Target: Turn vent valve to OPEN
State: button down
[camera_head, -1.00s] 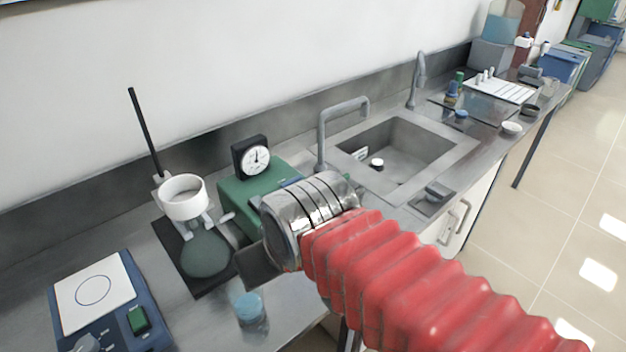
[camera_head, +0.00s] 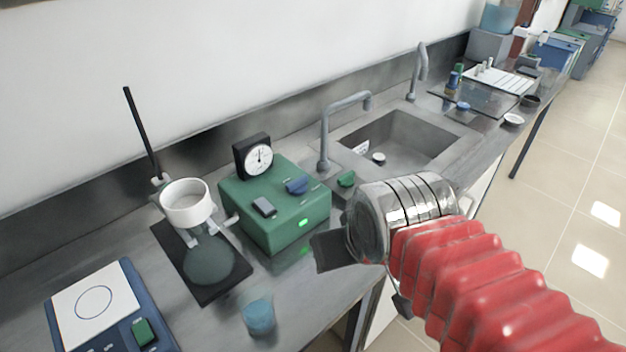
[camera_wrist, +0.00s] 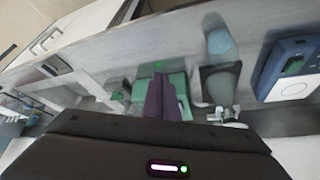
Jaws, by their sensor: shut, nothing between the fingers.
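A green box (camera_head: 275,208) with a dial gauge (camera_head: 258,158) stands on the bench. A blue knob (camera_head: 297,186) is on its top, beside a dark switch (camera_head: 264,207), and a green lamp glows on its front. The blue knob may be the vent valve; its setting is too small to read. My gripper (camera_head: 330,251) is in front of the box's right side, apart from the knob, and looks shut and empty. In the wrist view its dark fingers (camera_wrist: 166,98) lie together over the green box (camera_wrist: 150,90), hiding part of it.
Left of the box is a stand with a white ring (camera_head: 186,204) and a flask. A blue cup (camera_head: 258,317) is near the bench's front edge. A blue hotplate (camera_head: 138,322) is at lower left. A small green item (camera_head: 346,179) and the sink (camera_head: 400,140) are right.

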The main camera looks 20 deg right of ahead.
aim_at(299, 186)
jog(key=u, duration=0.05)
jog(key=k, duration=1.05)
jog(key=u, duration=0.7)
jog(key=i, duration=1)
jog(key=u, duration=0.05)
